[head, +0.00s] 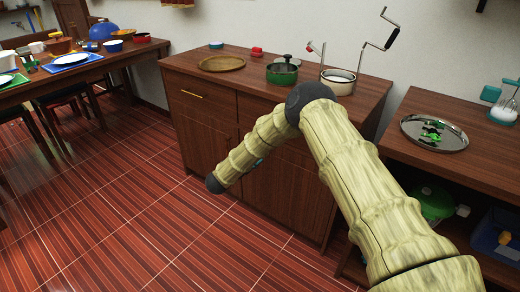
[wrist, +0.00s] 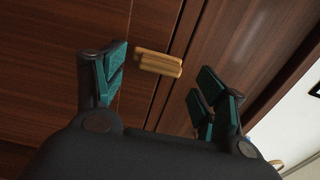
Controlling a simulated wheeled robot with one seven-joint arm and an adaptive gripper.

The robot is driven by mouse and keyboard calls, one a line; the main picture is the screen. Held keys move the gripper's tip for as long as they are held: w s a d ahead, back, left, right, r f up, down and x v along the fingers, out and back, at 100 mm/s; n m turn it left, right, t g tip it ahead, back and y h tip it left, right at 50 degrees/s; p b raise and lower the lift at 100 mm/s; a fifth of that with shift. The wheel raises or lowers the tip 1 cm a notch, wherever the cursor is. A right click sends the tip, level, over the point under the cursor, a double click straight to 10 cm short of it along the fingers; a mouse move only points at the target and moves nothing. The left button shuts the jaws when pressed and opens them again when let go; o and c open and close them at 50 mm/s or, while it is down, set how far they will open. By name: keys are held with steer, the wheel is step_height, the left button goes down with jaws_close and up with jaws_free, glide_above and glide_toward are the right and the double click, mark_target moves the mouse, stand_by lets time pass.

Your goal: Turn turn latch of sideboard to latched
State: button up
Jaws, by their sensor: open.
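The sideboard (head: 205,135) is a dark brown wooden cabinet with drawers and doors, in the middle of the head view. Its turn latch (wrist: 158,63) shows in the wrist view as a small, pale yellow-brown bar on the wooden front, beside a seam between panels. It lies nearly level in that picture, tilting slightly down to the right. My gripper (wrist: 160,82) is open, with the latch between and a little beyond its teal-padded fingers. I see no finger touching it. In the head view my arm hides the latch and most of my gripper.
On the sideboard stand a round wooden tray (head: 222,64), a green pot (head: 282,74) and a white pot (head: 338,82). A side table (head: 480,160) with a metal tray (head: 434,148) stands close at right. A dining table (head: 60,75) is at left. Red floor between is clear.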

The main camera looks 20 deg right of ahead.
steer(key=v, duration=0.8)
steer(key=shift+a, duration=0.25)
steer(key=shift+s, duration=0.1)
steer(key=s+a+f+n+t+y, duration=0.1)
steer(key=s+f+n+y, duration=0.9)
steer(key=s+f+n, duration=0.55)
steer(key=s+d+f+n+g+y, duration=0.2)
steer(key=s+f+n+g, duration=0.25)
steer(key=s, duration=0.75)
steer(key=s+d+f+n+g+y, duration=0.2)
steer(key=s+f+n+g, duration=0.3)
steer(key=s, duration=0.8)
steer(key=s+d+r+n+g, duration=0.1)
steer(key=s+d+n, duration=0.1)
steer(key=s, duration=0.7)
steer(key=s+d+r+n+g, duration=0.1)
steer(key=s+d+g, duration=0.1)
steer(key=s, duration=0.7)
step_height(320, 180, up, 23)
steer(key=p, duration=2.4)
steer(key=shift+w+a+r, duration=0.2)
steer(key=shift+w, duration=0.1)
